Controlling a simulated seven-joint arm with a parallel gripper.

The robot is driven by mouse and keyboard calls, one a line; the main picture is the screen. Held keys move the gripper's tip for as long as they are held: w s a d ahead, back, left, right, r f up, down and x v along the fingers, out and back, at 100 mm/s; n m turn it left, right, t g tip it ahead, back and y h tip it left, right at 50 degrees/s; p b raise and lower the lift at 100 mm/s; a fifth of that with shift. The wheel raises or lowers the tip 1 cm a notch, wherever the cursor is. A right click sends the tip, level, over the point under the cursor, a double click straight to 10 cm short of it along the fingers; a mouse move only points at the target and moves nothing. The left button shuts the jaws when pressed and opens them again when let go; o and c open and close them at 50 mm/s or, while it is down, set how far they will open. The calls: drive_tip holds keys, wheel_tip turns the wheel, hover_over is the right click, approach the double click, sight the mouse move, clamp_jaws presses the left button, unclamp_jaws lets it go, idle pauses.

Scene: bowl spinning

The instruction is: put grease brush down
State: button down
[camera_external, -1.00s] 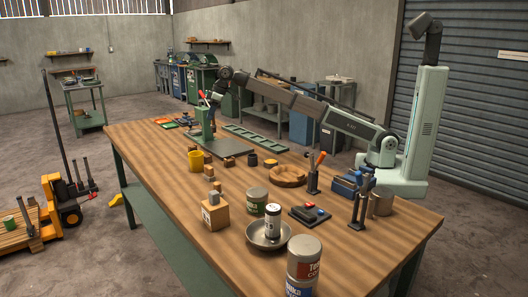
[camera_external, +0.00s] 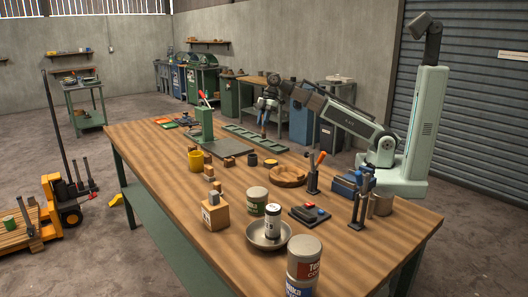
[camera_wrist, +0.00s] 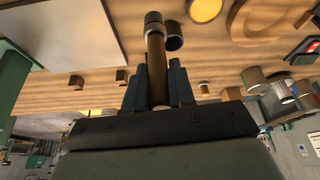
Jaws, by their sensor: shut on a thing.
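My gripper (camera_external: 265,110) is shut on the grease brush and holds it above the far side of the workbench, near the green slotted rack. In the wrist view the brush (camera_wrist: 156,62) has a brown wooden handle and a dark, metal-banded end pointing away from my palm. The dark fingers of my gripper (camera_wrist: 157,80) sit on either side of the handle. In the external view the brush is small and hangs below the fingers. A dark cup (camera_wrist: 174,43) shows behind the brush end in the wrist view; whether the two touch cannot be told.
The green slotted rack (camera_external: 262,140) lies along the bench's far edge. A round wooden dish (camera_external: 288,176) and upright tools (camera_external: 314,172) stand nearer. Bare wood lies at the bench's front left.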

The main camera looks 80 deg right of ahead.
drive_tip(key=shift+s+n, duration=0.1)
drive_tip(key=shift+n, duration=0.5)
drive_tip(key=shift+f+g, duration=0.3)
drive_tip(key=shift+f, duration=4.75)
drive_tip(key=shift+f, duration=0.15)
drive_tip(key=c, duration=0.9)
unclamp_jaws()
drive_tip(key=shift+c, duration=0.2)
drive_tip(key=v, duration=1.2)
drive_tip(key=shift+d, duration=0.15)
